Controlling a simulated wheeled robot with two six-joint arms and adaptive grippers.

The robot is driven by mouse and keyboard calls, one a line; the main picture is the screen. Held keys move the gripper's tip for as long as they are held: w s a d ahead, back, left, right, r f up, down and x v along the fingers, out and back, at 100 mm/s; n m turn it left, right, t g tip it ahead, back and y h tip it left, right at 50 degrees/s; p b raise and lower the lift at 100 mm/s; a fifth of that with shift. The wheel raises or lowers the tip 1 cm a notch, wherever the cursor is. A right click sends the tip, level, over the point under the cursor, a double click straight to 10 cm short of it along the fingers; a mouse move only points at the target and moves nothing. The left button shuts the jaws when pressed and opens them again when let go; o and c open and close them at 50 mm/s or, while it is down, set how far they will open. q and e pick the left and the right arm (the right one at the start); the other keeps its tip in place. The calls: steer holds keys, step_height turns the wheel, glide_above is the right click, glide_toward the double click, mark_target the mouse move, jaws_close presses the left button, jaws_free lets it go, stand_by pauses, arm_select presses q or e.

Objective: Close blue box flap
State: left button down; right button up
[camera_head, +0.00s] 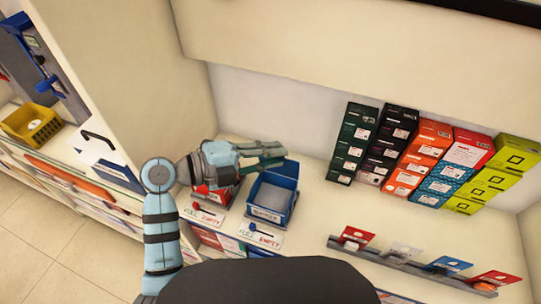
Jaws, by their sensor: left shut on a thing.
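The blue box (293,205) stands on the white counter, with an open top and a pale inside. Its raised back part, the flap (288,169), shows at the far edge. My left gripper (279,156) reaches in from the left above the box's far left corner. Its fingers are shut at the flap's upper edge; the exact contact is small and partly hidden by the fingers. My right gripper is not in view.
A red box (213,196) sits left of the blue box, partly under my left gripper. Labels reading FULL and EMPTY (262,235) lie in front. Colourful stacked cartons (425,160) stand at right. A rail with small cards (400,257) is at front right. Counter between is clear.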

arm_select(q)
steer(key=c, duration=1.6)
jaws_free()
steer(key=shift+f, duration=0.1)
steer(key=shift+o, duration=0.6)
steer(key=shift+w+d, duration=0.1)
steer(key=shift+w, duration=0.05)
steer(key=v, duration=1.2)
steer(key=shift+d, duration=0.1)
